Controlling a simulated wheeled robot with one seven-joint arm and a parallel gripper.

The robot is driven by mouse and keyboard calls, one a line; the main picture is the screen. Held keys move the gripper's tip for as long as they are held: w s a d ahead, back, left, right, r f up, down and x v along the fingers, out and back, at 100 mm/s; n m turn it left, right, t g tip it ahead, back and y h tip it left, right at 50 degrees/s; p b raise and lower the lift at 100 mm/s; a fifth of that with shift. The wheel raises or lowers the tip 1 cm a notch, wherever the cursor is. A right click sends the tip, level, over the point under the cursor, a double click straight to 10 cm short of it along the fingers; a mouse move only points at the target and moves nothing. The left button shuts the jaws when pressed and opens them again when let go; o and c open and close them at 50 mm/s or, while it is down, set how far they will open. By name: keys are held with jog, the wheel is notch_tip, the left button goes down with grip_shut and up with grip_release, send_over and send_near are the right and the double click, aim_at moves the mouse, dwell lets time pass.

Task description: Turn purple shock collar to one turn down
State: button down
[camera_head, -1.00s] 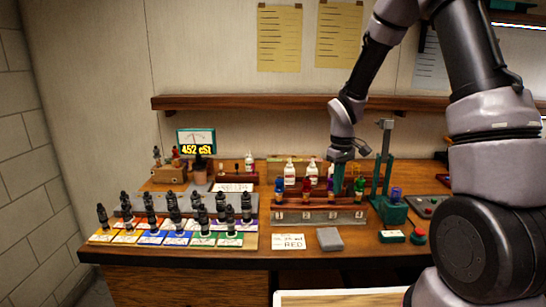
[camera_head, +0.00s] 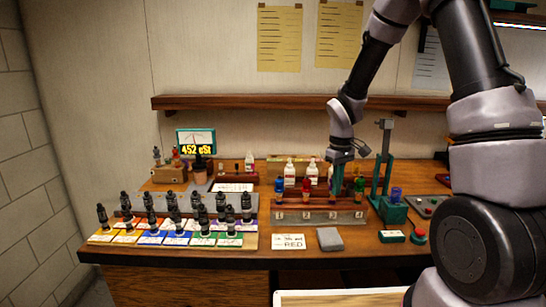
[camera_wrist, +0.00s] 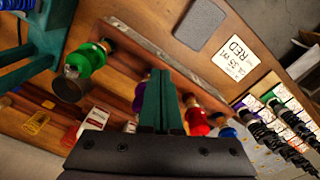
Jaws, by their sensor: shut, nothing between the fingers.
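The shock rack (camera_head: 318,216) stands at the centre of the bench with blue (camera_head: 279,186), red (camera_head: 305,190) and green (camera_head: 359,187) shocks. The purple shock stands between red and green, mostly hidden by my gripper in both views. My gripper (camera_head: 337,188) points down at the purple shock's place, its green fingers together. In the wrist view my gripper (camera_wrist: 162,85) covers the purple shock, leaving only slivers of purple. Whether the fingers touch its collar I cannot tell. The green (camera_wrist: 88,58) and red (camera_wrist: 197,122) shocks flank it there.
A grey block (camera_head: 330,239) and a "RED" card (camera_head: 289,242) lie in front.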

notch_tip(320, 180, up, 6)
jog(key=shift+f, duration=0.1)
dwell(0.4)
jog(key=shift+d, duration=0.1)
